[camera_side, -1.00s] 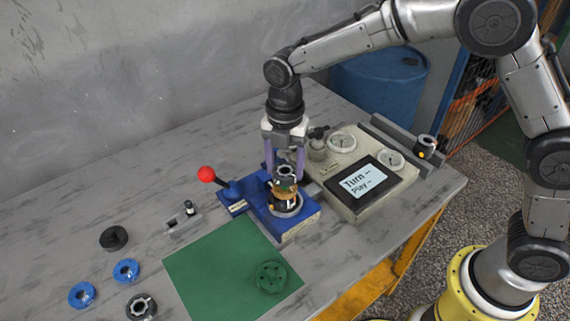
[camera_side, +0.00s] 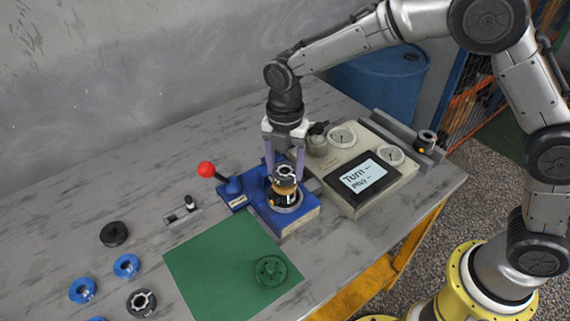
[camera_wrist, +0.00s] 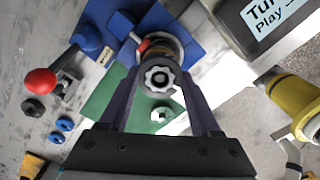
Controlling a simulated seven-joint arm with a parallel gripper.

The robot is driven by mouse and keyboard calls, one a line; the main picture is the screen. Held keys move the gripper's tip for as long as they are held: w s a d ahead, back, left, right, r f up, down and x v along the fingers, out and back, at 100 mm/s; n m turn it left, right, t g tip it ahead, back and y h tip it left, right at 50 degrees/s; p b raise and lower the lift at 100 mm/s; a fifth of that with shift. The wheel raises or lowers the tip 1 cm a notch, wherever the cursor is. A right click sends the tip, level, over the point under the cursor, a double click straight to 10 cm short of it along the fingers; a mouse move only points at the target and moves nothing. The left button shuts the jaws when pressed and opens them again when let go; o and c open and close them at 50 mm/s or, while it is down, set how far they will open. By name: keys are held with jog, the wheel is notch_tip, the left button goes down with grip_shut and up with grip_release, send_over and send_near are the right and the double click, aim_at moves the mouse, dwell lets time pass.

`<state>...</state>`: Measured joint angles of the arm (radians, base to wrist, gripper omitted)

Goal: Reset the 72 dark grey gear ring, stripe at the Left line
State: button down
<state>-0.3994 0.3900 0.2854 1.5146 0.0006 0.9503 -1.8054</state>
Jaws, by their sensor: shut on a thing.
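A dark grey gear ring (camera_side: 285,171) with a notched pale opening sits atop a motor stack, above a copper-coloured part (camera_side: 284,190), in the blue fixture (camera_side: 300,218). My gripper (camera_side: 285,172) points straight down, its purple fingers shut on the ring's two sides. In the wrist view the ring (camera_wrist: 159,80) lies between the fingers, over the stack. I cannot tell whether it touches the part below. Its number, its stripe and the Left line are not legible.
A red-knobbed lever (camera_side: 206,169) stands left of the fixture, and a console with a screen (camera_side: 362,178) to the right. A black disc (camera_side: 114,234), blue rings (camera_side: 126,265) and another dark ring (camera_side: 141,303) lie front left.

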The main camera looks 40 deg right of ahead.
jog(key=shift+f, duration=0.4)
dwell(0.4)
grip_release()
jog(key=shift+f, duration=0.1)
jog(key=shift+r, duration=3.6)
